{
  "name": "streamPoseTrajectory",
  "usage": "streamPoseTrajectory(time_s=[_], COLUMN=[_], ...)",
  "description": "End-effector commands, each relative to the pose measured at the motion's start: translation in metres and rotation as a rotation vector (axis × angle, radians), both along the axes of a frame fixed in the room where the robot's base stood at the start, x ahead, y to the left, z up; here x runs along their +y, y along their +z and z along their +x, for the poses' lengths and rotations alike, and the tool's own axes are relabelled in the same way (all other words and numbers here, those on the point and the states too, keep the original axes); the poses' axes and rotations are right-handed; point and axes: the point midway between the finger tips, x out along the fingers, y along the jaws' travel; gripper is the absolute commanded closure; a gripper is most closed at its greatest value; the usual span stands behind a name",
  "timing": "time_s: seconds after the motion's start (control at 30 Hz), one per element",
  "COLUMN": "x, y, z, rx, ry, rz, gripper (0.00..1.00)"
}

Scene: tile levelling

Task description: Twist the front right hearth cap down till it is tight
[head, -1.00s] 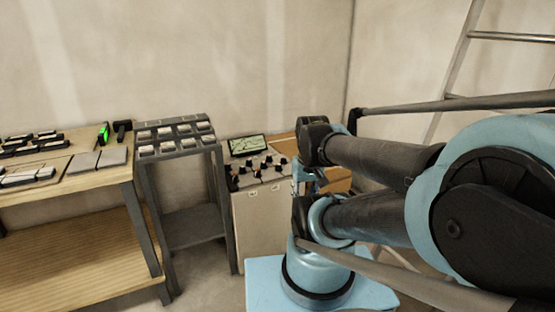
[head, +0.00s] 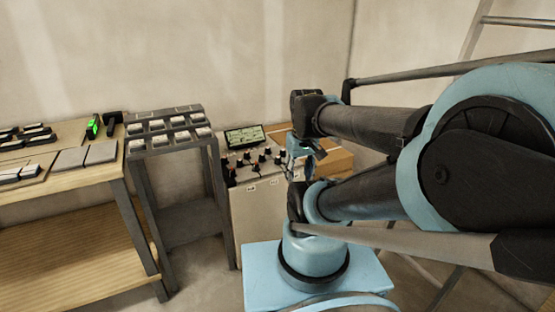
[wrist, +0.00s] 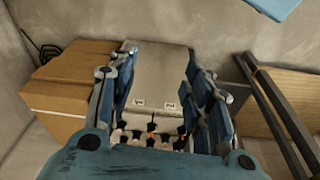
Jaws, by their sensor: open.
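Several dark knob-like caps (head: 256,167) stand on top of a pale cabinet (head: 258,214), in front of a small lit screen. I cannot tell for certain which is the front right hearth cap. My gripper (head: 291,172) is at the cabinet's right side in the head view, partly hidden by my arm. In the wrist view my gripper (wrist: 160,85) has its two blue fingers spread wide with nothing between them. The cabinet (wrist: 158,72) shows beyond them, and the caps (wrist: 152,128) line up near the palm, partly hidden by it.
A dark stand with pale blocks (head: 170,124) is left of the cabinet, and a wooden bench (head: 62,202) with tiles is further left. A cardboard box (head: 335,161) is right of the cabinet and also shows in the wrist view (wrist: 68,88). A ladder (head: 478,42) leans at the right.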

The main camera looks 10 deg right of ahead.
Motion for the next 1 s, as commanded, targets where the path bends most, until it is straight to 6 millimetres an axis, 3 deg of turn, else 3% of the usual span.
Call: streamPoseTrajectory(time_s=[0.2,0.5,0.8,1.0], x=[0.0,0.001,0.001,0.001], y=[0.035,0.065,0.076,0.071], z=[0.048,0.123,0.204,0.261], rx=[0.026,0.058,0.087,0.102], ry=[0.259,0.625,0.992,1.239], rz=[-0.043,-0.094,-0.132,-0.151], gripper=[0.54,0.54,0.54,0.54])
